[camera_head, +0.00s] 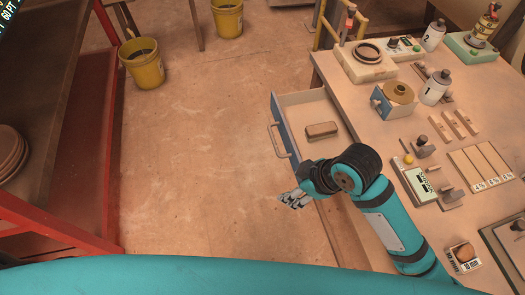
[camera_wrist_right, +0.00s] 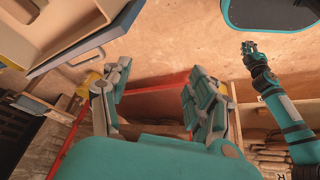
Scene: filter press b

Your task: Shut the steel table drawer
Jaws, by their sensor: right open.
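The steel table drawer (camera_head: 282,127) stands pulled out from the left side of the table, with a blue front and a pale inside. Its metal handle (camera_head: 273,139) faces left. A brown block (camera_head: 321,129) lies in it. My right gripper (camera_head: 295,199) is open and empty, below the drawer's front in the head view and apart from the handle. In the right wrist view the open fingers (camera_wrist_right: 157,97) show with nothing between them, and the drawer (camera_wrist_right: 70,30) is at the upper left. My left gripper (camera_wrist_right: 249,47) shows small there; its jaw state is unclear.
Yellow buckets (camera_head: 142,63) stand on the floor at the upper left. A red-framed rack (camera_head: 75,150) stands left. The floor between is clear.

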